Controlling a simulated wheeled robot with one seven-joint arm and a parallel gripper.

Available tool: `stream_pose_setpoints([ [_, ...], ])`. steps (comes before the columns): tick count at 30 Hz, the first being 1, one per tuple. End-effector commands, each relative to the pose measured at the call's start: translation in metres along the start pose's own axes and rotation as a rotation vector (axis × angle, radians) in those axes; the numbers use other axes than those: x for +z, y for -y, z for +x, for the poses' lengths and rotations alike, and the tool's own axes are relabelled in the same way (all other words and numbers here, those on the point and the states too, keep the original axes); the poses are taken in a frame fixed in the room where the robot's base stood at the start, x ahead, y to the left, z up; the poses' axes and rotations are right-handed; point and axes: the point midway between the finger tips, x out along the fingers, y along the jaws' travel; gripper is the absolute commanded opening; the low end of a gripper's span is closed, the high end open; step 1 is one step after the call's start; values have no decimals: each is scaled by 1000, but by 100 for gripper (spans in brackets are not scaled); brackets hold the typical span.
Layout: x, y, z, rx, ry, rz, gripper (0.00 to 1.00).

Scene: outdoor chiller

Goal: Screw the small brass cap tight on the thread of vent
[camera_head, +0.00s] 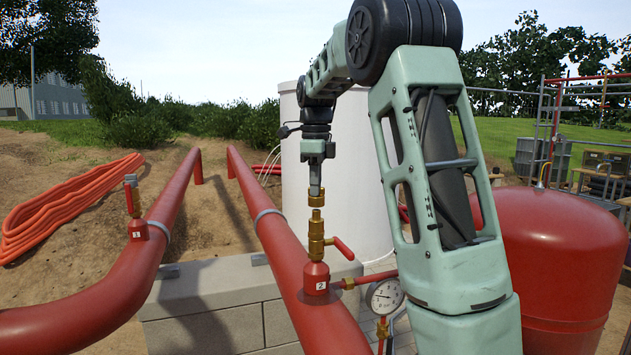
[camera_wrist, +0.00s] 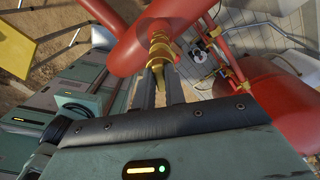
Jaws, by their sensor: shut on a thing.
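My gripper (camera_head: 316,188) points straight down and is shut on the small brass cap (camera_head: 316,200), just below its fingertips. The cap is upright above the brass vent (camera_head: 316,240) on the red stub labelled 2 (camera_head: 317,278). Cap and vent look in line and touching; how far the thread is engaged cannot be told. In the wrist view the two fingers (camera_wrist: 161,75) reach towards the brass vent (camera_wrist: 159,42), and the cap is hard to separate from it. A red lever handle (camera_head: 343,249) sticks out to the right of the vent.
A pressure gauge (camera_head: 385,296) sits on a side branch at the right of stub 2. A similar stub with a raised red lever, labelled 1 (camera_head: 138,230), stands on the left pipe. A red tank (camera_head: 555,255) is at the right. A white cylinder (camera_head: 350,190) stands behind my gripper.

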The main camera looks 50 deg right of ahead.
Motion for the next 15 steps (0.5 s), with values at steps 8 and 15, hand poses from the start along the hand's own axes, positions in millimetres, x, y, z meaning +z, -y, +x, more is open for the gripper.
stream_pose_setpoints([
  [8, 0, 0, -1, 0, 0, 0, 0],
  [15, 0, 0, 4, 0, 0, 0, 0],
])
